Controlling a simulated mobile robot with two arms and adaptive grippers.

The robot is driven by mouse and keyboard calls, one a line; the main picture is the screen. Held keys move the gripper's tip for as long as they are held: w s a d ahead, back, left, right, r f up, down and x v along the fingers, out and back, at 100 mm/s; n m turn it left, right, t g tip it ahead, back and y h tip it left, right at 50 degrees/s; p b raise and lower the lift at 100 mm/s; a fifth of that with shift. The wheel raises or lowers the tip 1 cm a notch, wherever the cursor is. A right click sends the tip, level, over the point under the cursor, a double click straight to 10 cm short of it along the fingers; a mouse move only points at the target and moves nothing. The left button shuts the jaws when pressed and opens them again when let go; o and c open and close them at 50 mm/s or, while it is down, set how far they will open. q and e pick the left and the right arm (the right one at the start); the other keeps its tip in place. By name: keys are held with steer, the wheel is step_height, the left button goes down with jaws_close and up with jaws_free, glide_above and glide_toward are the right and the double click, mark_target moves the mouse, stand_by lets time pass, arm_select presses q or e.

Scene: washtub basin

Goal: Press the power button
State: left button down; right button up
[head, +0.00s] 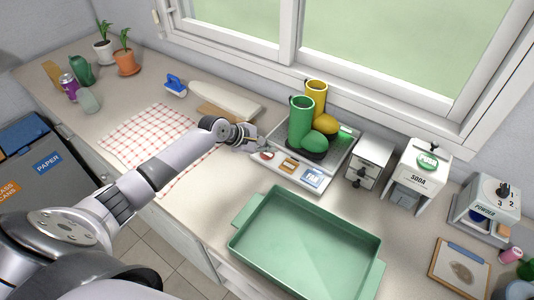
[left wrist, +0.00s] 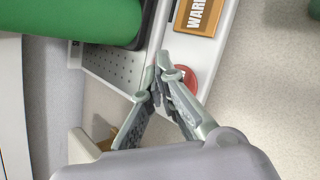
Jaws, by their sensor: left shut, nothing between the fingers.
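A red round button (head: 266,155), likely the power button, sits at the left end of the light front panel of a grey perforated rack unit (head: 340,155). It also shows in the left wrist view (left wrist: 184,76), partly covered by a finger. My left gripper (head: 259,146) is shut and empty, with its tips (left wrist: 159,76) together at the panel edge beside the button. One finger overlaps the red disc in the wrist view; I cannot tell whether it touches. My right gripper is not in view.
An orange WARM label (head: 290,164) and a blue FAN label (head: 312,177) lie along the panel. Green (head: 300,122) and yellow (head: 316,96) boots stand on the rack. A green basin (head: 310,250) is in front; soda (head: 418,170) and powder (head: 482,210) dispensers stand right.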

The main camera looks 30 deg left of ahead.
mark_target(268, 156)
arm_select(q)
steer(key=shift+f, duration=0.3)
steer(key=shift+f, duration=0.25)
stand_by(0.4)
steer(key=shift+r, duration=0.1)
steer(key=shift+r+p, duration=0.55)
steer(key=shift+p, duration=0.5)
steer(key=shift+r, duration=0.1)
step_height(268, 156, up, 4)
steer(key=p, duration=0.5)
steer(key=shift+r, duration=0.9)
